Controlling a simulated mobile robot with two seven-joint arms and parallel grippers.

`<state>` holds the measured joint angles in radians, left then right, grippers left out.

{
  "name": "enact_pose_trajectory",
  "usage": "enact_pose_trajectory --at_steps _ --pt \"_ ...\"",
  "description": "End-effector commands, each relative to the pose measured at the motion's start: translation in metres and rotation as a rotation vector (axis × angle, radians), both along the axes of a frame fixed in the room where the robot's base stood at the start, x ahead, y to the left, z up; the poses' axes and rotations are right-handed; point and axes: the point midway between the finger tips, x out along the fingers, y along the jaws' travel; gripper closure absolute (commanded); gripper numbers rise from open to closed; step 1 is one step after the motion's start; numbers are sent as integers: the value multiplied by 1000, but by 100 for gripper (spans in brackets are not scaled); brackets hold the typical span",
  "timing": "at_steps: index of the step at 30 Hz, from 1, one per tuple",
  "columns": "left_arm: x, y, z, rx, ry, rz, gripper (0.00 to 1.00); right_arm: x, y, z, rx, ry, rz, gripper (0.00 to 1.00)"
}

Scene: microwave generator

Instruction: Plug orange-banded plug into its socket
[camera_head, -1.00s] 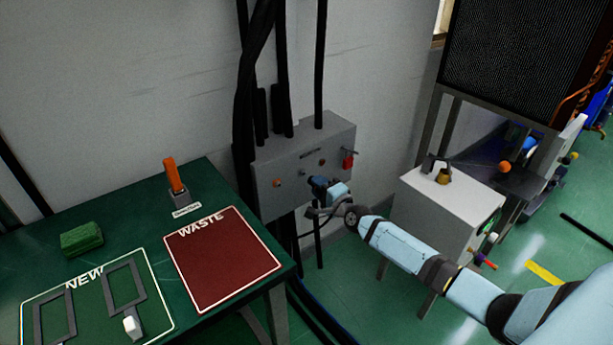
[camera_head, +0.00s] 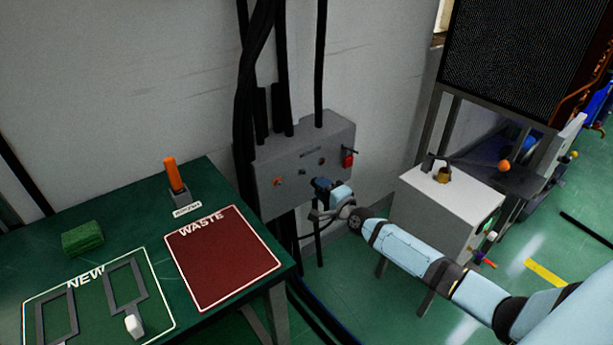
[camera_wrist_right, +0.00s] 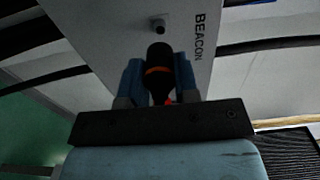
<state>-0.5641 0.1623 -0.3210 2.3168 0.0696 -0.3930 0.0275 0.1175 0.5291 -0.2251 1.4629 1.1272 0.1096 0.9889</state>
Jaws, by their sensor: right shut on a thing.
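The black plug with an orange band (camera_wrist_right: 158,72) is between the blue fingers of my right gripper (camera_wrist_right: 160,65) in the right wrist view. Its dark tip points at the grey panel marked BEACON (camera_wrist_right: 187,55). A small round fitting (camera_wrist_right: 158,27) on that panel lies just beyond the tip; I cannot tell whether they touch. In the head view my right gripper (camera_head: 321,186) is at the lower front of the grey wall box (camera_head: 280,198), and the plug is hidden there. My left gripper is not in view.
The wall box carries a red handle (camera_head: 348,160) at its right end. Black cables run up the wall behind it. A green table (camera_head: 130,218) with a red WASTE mat (camera_head: 218,262) stands to the left. A white cabinet (camera_head: 425,215) stands right, behind my arm.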

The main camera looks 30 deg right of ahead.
Motion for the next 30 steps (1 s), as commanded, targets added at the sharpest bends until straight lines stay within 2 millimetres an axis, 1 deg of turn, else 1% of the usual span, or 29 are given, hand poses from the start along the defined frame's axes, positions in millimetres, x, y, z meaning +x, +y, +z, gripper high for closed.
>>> enact_pose_trajectory --at_steps 9,18,22,30 --pt "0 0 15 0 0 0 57 4 24 3 2 0 1 100" --pt "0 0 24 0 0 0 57 7 46 1 2 0 0 100" --pt "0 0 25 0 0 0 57 7 49 0 0 0 0 100" --pt "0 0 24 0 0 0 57 7 49 0 0 0 0 100"
